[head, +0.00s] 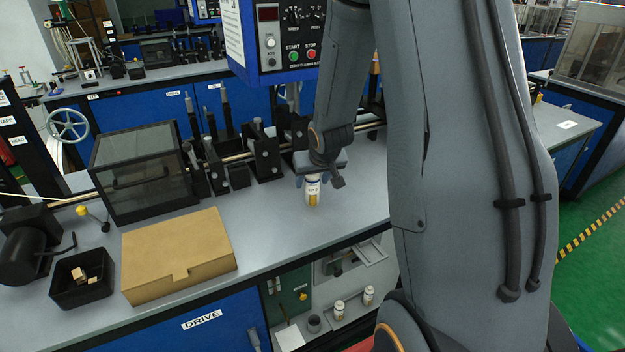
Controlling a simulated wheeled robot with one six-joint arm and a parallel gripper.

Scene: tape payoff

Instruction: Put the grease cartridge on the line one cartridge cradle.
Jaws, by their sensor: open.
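A white cartridge with a yellow label (313,192) stands upright at the bench top, right of the middle of the bench. My gripper (314,182) points down right over it, with its blue fingers open beside the cartridge's upper part. The gripper body hides the cartridge's top. Whether the cartridge rests on bare bench or in a low holder, I cannot tell. I cannot make out a cradle marked line one. Two similar white cartridges, one on the left (339,311) and one on the right (368,295), stand on the shelf under the bench.
A cardboard box (178,255) and a black bin (82,278) with small blocks are on the bench's left part. A dark clear-sided cover (142,175) and black stands along a shaft (264,152) line the back. A blue control box (275,45) hangs above. Bare bench (265,215) lies left of the cartridge.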

